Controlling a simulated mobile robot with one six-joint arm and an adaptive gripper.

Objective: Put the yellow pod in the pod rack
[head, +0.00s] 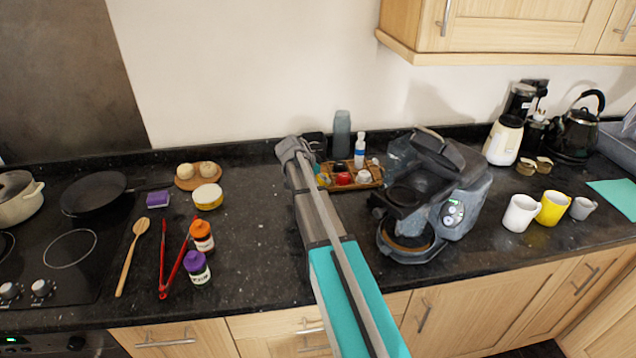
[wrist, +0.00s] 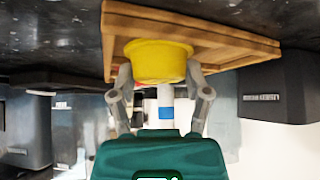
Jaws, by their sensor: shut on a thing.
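The yellow pod (wrist: 158,60) is between my fingertips in the wrist view, with a finger against each side. My gripper (wrist: 160,82) is shut on it. The wooden pod rack (wrist: 122,22) is right behind the pod in that view; I cannot tell whether the pod touches it. In the head view the rack (head: 378,183) stands on the dark counter near the wall, with a red pod (head: 343,179) and a white pod (head: 364,177) in it. My arm reaches to the rack's left end and largely hides my gripper and the yellow pod there.
A coffee machine (head: 452,205) stands close on the rack's right. A blue-capped bottle (head: 360,150) and a grey tumbler (head: 342,135) stand behind the rack.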

